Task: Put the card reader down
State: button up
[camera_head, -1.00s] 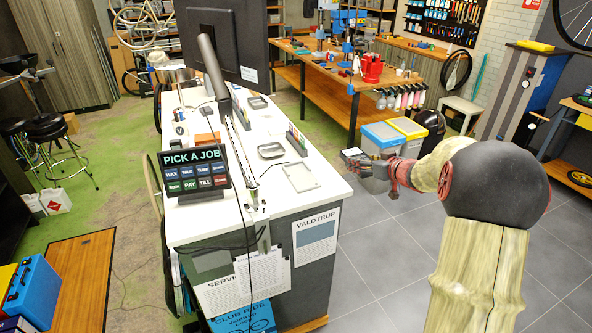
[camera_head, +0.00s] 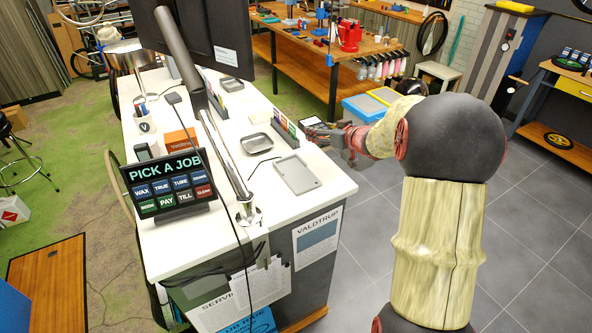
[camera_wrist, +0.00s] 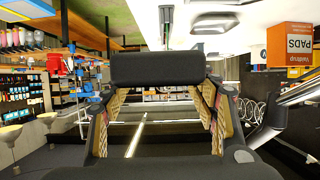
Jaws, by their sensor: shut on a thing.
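The card reader (camera_wrist: 157,67) shows as a dark block across my fingers in the wrist view. My gripper (camera_wrist: 158,95) is shut on it. In the head view my gripper (camera_head: 328,136) is at the counter's right edge, partly hidden by my own arm, and the reader is hard to make out there. The white counter (camera_head: 222,161) runs along its left side. A flat grey pad (camera_head: 296,174) lies on the counter, nearer the camera than my gripper. Whether the reader touches the counter cannot be told.
A grey dish (camera_head: 257,142), an upright coloured card rack (camera_head: 284,133) and an orange box (camera_head: 180,140) stand on the counter. A sign reading PICK A JOB (camera_head: 168,183) and a slanted metal pole (camera_head: 222,158) are at the left.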

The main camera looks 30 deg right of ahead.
jog(key=b, duration=0.4)
send_over(299, 176)
jog(key=f, duration=0.7)
jog(key=shift+w+d, duration=0.3)
jog(key=shift+d, duration=0.1)
jog(key=shift+s+a+f, duration=0.1)
jog(key=shift+a+f, duration=0.2)
jog(key=shift+f, duration=0.15)
jog(key=shift+a+f+b, duration=0.1)
jog(key=shift+f+b, duration=0.55)
jog(key=shift+f, duration=1)
jog(key=shift+f, duration=0.1)
jog(key=o, duration=1.3)
jog(key=shift+o, duration=0.3)
